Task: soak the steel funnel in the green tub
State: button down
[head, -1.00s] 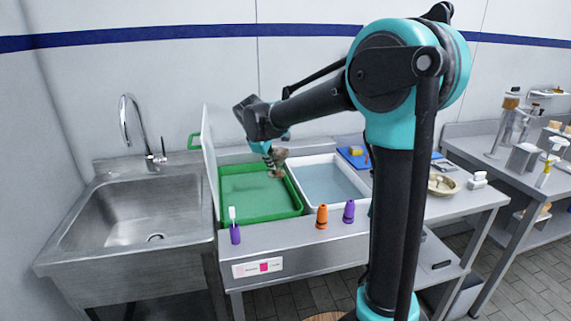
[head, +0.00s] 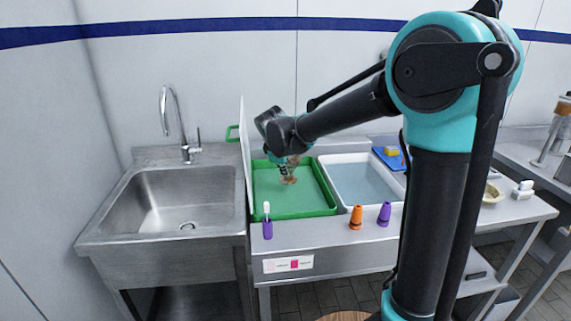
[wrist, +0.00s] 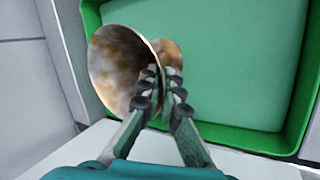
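The steel funnel (wrist: 118,68), stained brown and white, is held by my gripper (wrist: 164,82), whose fingers are closed on it. In the wrist view its wide mouth shows at the left, tilted, and part of it is behind the fingers. In the head view the funnel (head: 290,176) hangs below my gripper (head: 283,166), over the inside of the green tub (head: 325,187). The tub (wrist: 225,135) holds flat green contents. I cannot tell whether the funnel touches them.
A white panel (head: 246,150) stands upright at the tub's left edge, beside the steel sink (head: 125,205). A white tub of water (head: 362,183) is to the right.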

jog(key=shift+f, duration=5.4)
jog(key=shift+r, duration=0.1)
jog(key=shift+r, duration=7.2)
